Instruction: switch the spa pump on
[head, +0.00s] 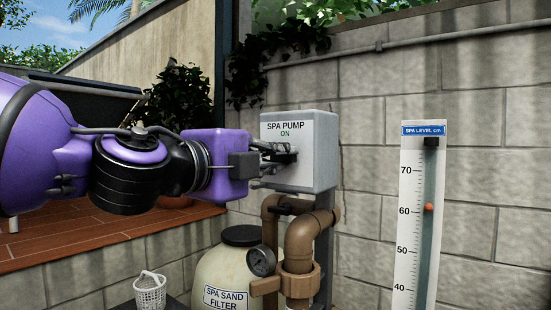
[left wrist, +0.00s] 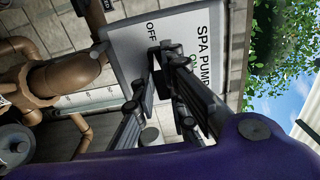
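The spa pump box (head: 318,165) is a light grey wall box. Its face is marked SPA PUMP and ON in the head view, and OFF also shows on the box (left wrist: 133,62) in the left wrist view. A dark switch part (head: 288,157) sits on the face below ON, partly covered by my fingers; its exact position is unclear. My left gripper (head: 271,161) is right at the face, fingers apart around or beside this part. In the left wrist view the gripper (left wrist: 154,78) also shows a gap between its fingers. I cannot tell contact. My right gripper is not in view.
Brown pipes (head: 302,240) run below the box to the spa sand filter (head: 222,280) with its gauge (head: 261,262). A white basket (head: 150,292) stands at lower left. A spa level scale (head: 412,220) stands at right, its orange marker near 60.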

